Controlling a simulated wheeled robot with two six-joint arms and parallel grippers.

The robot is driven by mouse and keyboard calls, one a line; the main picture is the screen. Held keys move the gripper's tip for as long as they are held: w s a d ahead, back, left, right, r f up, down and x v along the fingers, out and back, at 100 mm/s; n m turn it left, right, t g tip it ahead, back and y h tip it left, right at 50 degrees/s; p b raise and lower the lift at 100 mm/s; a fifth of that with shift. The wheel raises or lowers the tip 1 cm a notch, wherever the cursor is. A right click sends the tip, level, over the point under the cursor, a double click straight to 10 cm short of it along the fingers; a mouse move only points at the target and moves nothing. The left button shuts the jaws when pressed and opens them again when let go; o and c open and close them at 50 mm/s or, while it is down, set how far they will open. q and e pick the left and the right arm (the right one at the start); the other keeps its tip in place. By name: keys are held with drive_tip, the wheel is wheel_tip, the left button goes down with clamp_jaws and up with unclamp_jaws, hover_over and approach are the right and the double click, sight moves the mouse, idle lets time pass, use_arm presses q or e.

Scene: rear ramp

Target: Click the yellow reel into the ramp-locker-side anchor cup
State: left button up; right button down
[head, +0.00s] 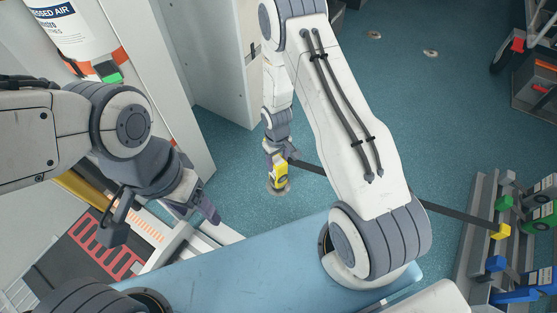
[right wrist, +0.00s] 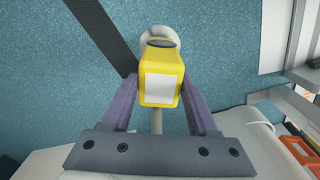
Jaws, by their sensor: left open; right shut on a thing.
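My right gripper (head: 277,158) is shut on the yellow reel (head: 281,174), held low over the floor. In the right wrist view the reel (right wrist: 161,82), with a pale label, sits between both purple fingers (right wrist: 157,100). A round metallic anchor cup (head: 278,188) lies on the floor at the reel's lower end. Its pale ring (right wrist: 157,36) shows just beyond the reel in the right wrist view. I cannot tell whether the reel is seated in it. A dark strap (head: 450,212) runs from the reel to the right. My left gripper (head: 203,205) is open and empty.
A white locker (head: 215,55) stands behind, left of the cup. More floor cups (head: 374,36) lie at the back. A grey rack (head: 470,240) at the right holds green, yellow and blue parts. A blue padded surface (head: 240,270) lies in front. Teal floor around the cup is clear.

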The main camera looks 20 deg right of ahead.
drive_tip(key=shift+f+b, duration=0.4)
drive_tip(key=shift+f, duration=0.4)
drive_tip(key=shift+c, duration=0.4)
unclamp_jaws()
wheel_tip(320, 180, up, 9)
drive_tip(key=p, duration=0.6)
drive_tip(key=shift+r, duration=0.8)
